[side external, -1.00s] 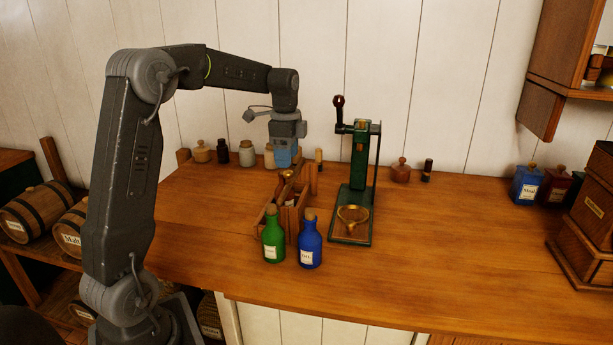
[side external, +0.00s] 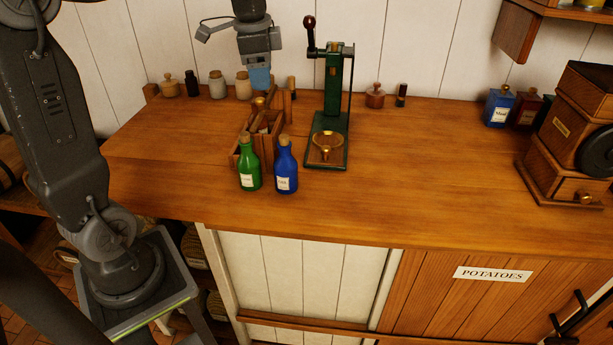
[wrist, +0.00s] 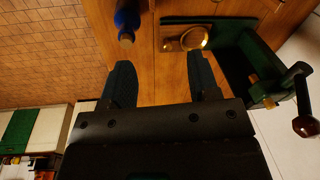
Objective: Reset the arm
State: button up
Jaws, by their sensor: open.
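My gripper (side external: 259,77) points down near the open wooden crate (side external: 241,158) at the back of the counter in the side view; its fingers are small and partly unclear there. In the wrist view my gripper (wrist: 163,82) has its two dark fingers wide apart with bare counter between them. Nothing is held. A blue corked bottle (side external: 286,172) stands right of a green one (side external: 249,172), in front of the crate. The blue bottle (wrist: 127,20) also shows beyond the fingers in the wrist view.
A green press (side external: 331,100) with a raised lever and a brass ring stands right of the crate. Several jars (side external: 217,86) line the back wall. A wooden grinder (side external: 575,140) stands far right. The counter (side external: 430,170) is clear between press and grinder.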

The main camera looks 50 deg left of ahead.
jog(key=s+d+f+n+t, duration=0.2)
jog(key=s+d+n, duration=0.1)
jog(key=s+d, duration=0.4)
jog(key=s+d+f+n+t, duration=0.2)
jog(key=s+d+n, duration=0.1)
jog(key=s+d, duration=0.5)
jog(key=shift+s+f+n+h, duration=0.15)
jog(key=shift+s+n+h, duration=0.15)
jog(key=shift+s, duration=0.4)
dwell(0.5)
